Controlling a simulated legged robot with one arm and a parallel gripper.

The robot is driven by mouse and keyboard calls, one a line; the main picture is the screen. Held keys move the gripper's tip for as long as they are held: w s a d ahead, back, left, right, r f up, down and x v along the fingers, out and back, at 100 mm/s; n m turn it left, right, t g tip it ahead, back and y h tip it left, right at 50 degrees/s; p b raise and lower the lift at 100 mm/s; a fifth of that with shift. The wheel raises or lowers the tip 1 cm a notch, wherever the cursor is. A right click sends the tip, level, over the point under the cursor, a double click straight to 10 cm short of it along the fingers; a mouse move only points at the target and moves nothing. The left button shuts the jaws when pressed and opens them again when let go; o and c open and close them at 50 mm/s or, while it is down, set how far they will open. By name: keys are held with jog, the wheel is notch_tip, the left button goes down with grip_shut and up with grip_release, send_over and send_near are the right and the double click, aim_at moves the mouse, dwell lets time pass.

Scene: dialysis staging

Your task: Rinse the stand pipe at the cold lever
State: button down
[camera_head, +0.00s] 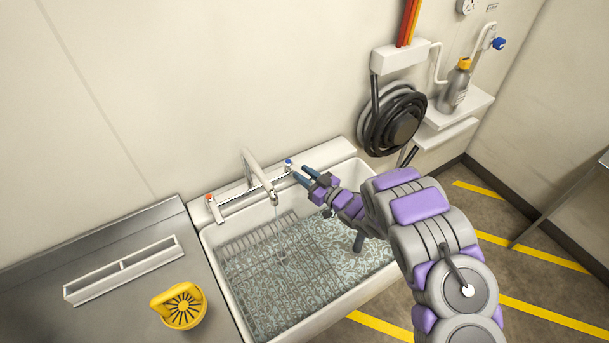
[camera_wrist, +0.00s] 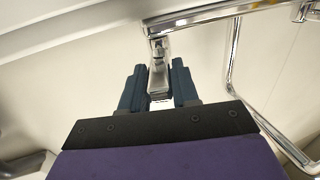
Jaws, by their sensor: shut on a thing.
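The chrome tap (camera_head: 262,180) stands at the back of the white sink, its spout over the basin. A blue-marked cold lever (camera_head: 288,163) is at its right end, and a red-marked lever (camera_head: 210,200) at its left end. My gripper (camera_head: 304,175) reaches from the right to the cold lever. In the wrist view, the dark blue fingers of my gripper (camera_wrist: 158,85) are shut on the chrome lever (camera_wrist: 158,68), one on each side. Curved chrome pipe (camera_wrist: 233,65) shows to the right there.
The sink (camera_head: 225,285) has a patterned bottom and a wire rack (camera_head: 270,240).

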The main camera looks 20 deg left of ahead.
jog(key=c, duration=0.9)
grip_release()
jog(key=p+v, duration=0.2)
jog(key=v, duration=1.5)
jog(key=shift+s+d, duration=0.15)
jog(key=shift+d, duration=0.05)
